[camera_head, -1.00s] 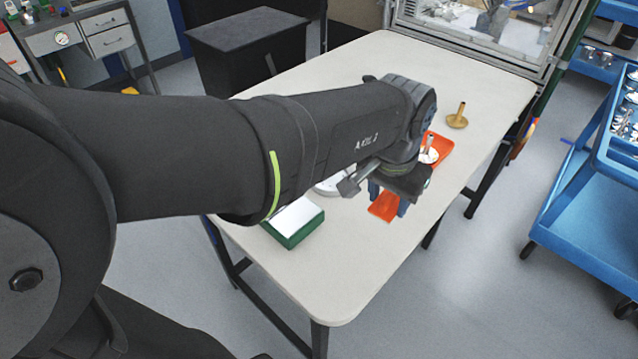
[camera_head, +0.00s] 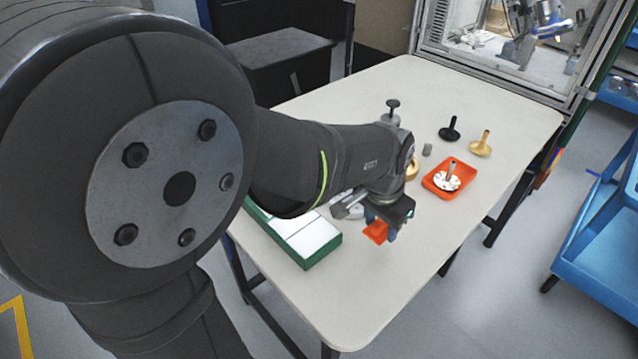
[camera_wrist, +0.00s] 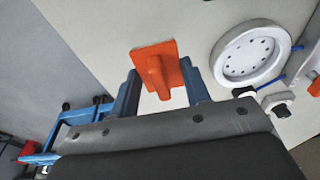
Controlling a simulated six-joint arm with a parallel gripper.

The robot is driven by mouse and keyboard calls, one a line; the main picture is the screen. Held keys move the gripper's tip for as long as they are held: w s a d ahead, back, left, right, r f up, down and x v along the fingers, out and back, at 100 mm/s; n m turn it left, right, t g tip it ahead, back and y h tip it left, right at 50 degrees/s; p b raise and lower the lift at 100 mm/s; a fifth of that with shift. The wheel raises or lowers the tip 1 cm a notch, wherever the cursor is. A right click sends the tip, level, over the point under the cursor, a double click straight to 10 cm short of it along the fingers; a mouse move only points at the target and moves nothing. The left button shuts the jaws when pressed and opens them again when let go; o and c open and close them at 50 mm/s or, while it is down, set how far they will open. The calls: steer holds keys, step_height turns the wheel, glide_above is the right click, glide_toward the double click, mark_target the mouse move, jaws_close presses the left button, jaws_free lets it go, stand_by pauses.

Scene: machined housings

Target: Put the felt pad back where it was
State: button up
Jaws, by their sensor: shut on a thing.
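My gripper (camera_head: 382,226) is shut on an orange square piece with a raised grip (camera_head: 376,231), which I take to be the felt pad. In the wrist view its grip sits between the blue fingers of my gripper (camera_wrist: 160,78), and its flat square (camera_wrist: 152,52) shows beyond them. The pad is over the front right part of the table; its exact height above the top is unclear. A white round housing with a ring of holes (camera_wrist: 250,53) lies to its right in the wrist view. In the head view my gripper and arm mostly hide that housing.
A green-sided tray with white panels (camera_head: 322,252) lies left of my gripper. An orange tray (camera_head: 432,190) holds a white holed disc with a metal post (camera_head: 449,180). A black knob (camera_head: 450,130), a brass part (camera_head: 481,146) and a grey cylinder (camera_head: 427,150) stand behind. The front table corner is clear.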

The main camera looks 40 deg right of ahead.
mark_target(378, 236)
steer(key=shift+w+f, duration=0.1)
steer(key=shift+f, duration=1.95)
steer(key=shift+f, duration=0.2)
steer(key=o, duration=1)
steer(key=shift+c, duration=0.2)
steer(key=shift+r, duration=0.1)
steer(key=r, duration=0.4)
steer(key=a+r, duration=0.1)
steer(key=r, duration=0.7)
steer(key=shift+a, duration=0.35)
